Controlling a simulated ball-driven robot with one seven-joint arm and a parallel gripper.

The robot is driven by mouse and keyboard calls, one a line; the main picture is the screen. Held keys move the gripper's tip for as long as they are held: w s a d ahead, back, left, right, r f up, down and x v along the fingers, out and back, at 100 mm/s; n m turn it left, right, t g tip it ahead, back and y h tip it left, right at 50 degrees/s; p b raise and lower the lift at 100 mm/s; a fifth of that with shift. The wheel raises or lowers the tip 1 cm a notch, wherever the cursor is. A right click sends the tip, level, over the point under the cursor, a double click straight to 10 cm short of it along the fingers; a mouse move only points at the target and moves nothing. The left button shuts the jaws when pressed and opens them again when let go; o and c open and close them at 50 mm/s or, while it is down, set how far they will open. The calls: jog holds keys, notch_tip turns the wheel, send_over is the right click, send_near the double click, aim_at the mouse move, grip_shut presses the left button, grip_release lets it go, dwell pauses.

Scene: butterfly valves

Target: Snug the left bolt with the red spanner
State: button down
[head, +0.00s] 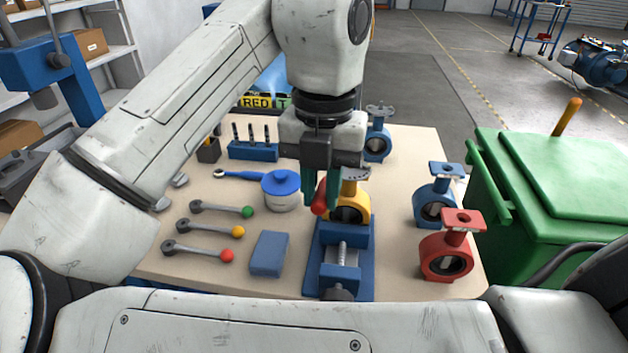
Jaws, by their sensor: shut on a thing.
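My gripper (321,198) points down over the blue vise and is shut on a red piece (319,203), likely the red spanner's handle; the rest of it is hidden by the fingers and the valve. A yellow butterfly valve (358,198) sits in or just behind the blue vise (345,276), its round opening facing me. The gripper is close to the valve's left side, and I cannot tell if the red piece touches it. The bolts are hidden or too small to make out.
Ball-ended levers, green (247,212), yellow (238,231) and red (227,255), lie at the left. A blue-lidded tub (281,185), blue ratchet and blue block (269,254) are near. A red valve (447,255) and blue valves (437,195) stand right. A green bin (560,190) stands beyond.

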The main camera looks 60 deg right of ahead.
jog(key=s+d+n+p, duration=0.8)
jog(key=n+p, duration=0.2)
jog(key=n, duration=0.3)
jog(key=shift+f, duration=0.15)
dwell(1.7)
jog(key=shift+w+r+p, duration=0.1)
jog(key=shift+r+p, duration=0.85)
jog(key=shift+r, duration=0.25)
dwell(0.4)
jog(key=shift+r+p, duration=2.15)
jog(key=shift+r, duration=0.25)
jog(key=shift+w, duration=0.1)
